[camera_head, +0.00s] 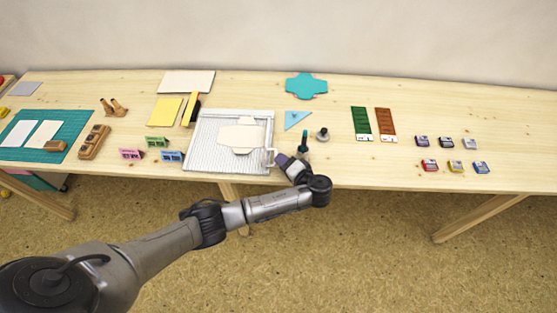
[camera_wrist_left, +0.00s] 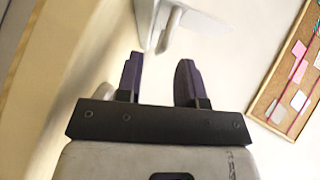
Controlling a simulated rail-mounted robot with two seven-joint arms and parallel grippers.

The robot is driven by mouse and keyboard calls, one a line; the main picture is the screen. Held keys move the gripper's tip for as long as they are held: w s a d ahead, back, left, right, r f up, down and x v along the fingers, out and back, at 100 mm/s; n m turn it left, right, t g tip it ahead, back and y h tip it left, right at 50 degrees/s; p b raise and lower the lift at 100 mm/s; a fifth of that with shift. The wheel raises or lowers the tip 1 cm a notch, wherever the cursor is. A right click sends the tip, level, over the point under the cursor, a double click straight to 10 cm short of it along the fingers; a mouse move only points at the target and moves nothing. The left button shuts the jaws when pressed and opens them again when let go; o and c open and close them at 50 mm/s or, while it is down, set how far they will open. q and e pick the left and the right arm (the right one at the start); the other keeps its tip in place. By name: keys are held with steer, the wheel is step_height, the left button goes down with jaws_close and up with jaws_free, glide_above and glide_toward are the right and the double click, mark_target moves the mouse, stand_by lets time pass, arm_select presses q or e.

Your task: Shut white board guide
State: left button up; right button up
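The white board (camera_head: 202,135) lies on the table, a pale gridded plate with a cream die-cut card (camera_head: 242,136) on it. A white guide piece (camera_head: 270,157) stands at its right front edge. My left gripper (camera_head: 281,160) is just right of this piece, at the table's front edge. In the left wrist view my left gripper (camera_wrist_left: 158,68) has its two dark fingers apart with nothing between them. A white part, probably the guide (camera_wrist_left: 158,22), is blurred ahead of the fingertips. I cannot tell the guide's full shape. My right gripper is not in view.
Close by stand a dark-green-handled tool (camera_head: 304,142), a dark stamp (camera_head: 322,134) and a blue triangle (camera_head: 296,119). Pink (camera_head: 131,154), green and blue holders are left of the board. Several inkpads (camera_head: 456,166) sit at the right. The table's right end is bare.

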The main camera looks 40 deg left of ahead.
arm_select(q)
steer(key=shift+x, duration=1.4)
jaws_close()
